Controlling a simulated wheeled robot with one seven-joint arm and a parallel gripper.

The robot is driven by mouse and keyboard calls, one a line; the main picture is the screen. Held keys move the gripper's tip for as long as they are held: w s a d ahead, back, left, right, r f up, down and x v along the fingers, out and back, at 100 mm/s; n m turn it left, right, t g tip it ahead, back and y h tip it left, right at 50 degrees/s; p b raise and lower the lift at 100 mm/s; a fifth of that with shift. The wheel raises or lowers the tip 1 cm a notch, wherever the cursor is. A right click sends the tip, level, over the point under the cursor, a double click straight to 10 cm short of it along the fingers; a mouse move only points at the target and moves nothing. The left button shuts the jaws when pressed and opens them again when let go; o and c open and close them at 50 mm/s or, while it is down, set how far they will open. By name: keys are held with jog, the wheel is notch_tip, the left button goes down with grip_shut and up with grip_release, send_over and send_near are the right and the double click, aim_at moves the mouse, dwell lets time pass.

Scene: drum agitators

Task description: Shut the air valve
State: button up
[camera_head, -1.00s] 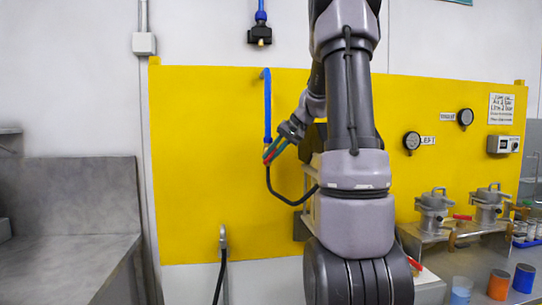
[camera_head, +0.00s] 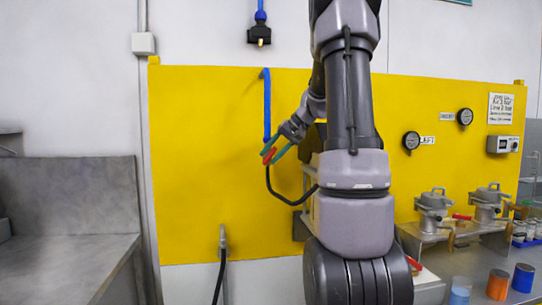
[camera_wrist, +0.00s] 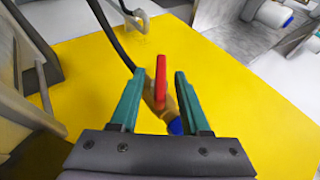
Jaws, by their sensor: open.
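The air valve is a brass body (camera_wrist: 166,104) with a red lever (camera_wrist: 161,80), joined to a blue hose end below it in the wrist view. In the head view the red lever (camera_head: 268,154) shows at the bottom of the blue hose (camera_head: 267,105), in front of the yellow panel. My gripper (camera_wrist: 157,80) is open, with one teal finger on each side of the red lever. Gaps show between the lever and both fingers. In the head view my gripper (camera_head: 275,151) is at the valve and partly covers it.
A black hose (camera_wrist: 110,35) runs from the valve in a loop. The yellow panel (camera_head: 200,160) is mostly bare to the left. Two gauges, metal drum agitators (camera_head: 434,212) and paint cups (camera_head: 498,284) are at the right. A grey bench (camera_head: 70,240) is at the left.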

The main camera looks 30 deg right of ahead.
jog(key=v, duration=1)
jog(key=shift+s+r, duration=0.15)
jog(key=shift+s, duration=0.05)
jog(key=shift+d, duration=0.1)
